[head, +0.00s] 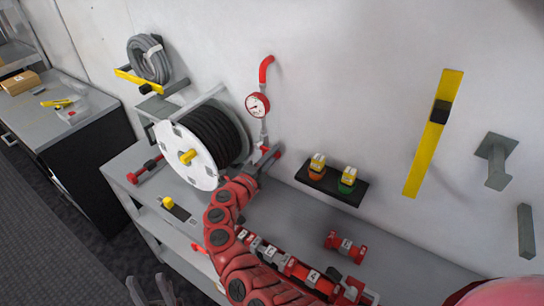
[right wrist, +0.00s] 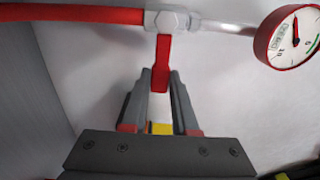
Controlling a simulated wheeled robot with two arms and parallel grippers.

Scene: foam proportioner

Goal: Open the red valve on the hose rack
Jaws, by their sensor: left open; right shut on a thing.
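The red valve handle (right wrist: 162,52) hangs from a metal valve body (right wrist: 168,20) on a pipe, at right angles to the pipe in the right wrist view. My right gripper (right wrist: 161,78) is shut on the handle's free end, which lies between its fingertips. In the head view my right gripper (head: 256,163) is at the wall, just right of the hose reel and below the pressure gauge (head: 257,105). The handle is mostly hidden there. My left gripper (head: 152,290) is open and empty at the bottom left, away from the valve.
The black hose reel (head: 215,137) with a white side disc stands close left of my right gripper. A small black shelf (head: 331,184) with two yellow-topped items is on the wall to the right. Red fittings (head: 345,246) lie on the grey bench below. A cabinet (head: 68,108) stands at far left.

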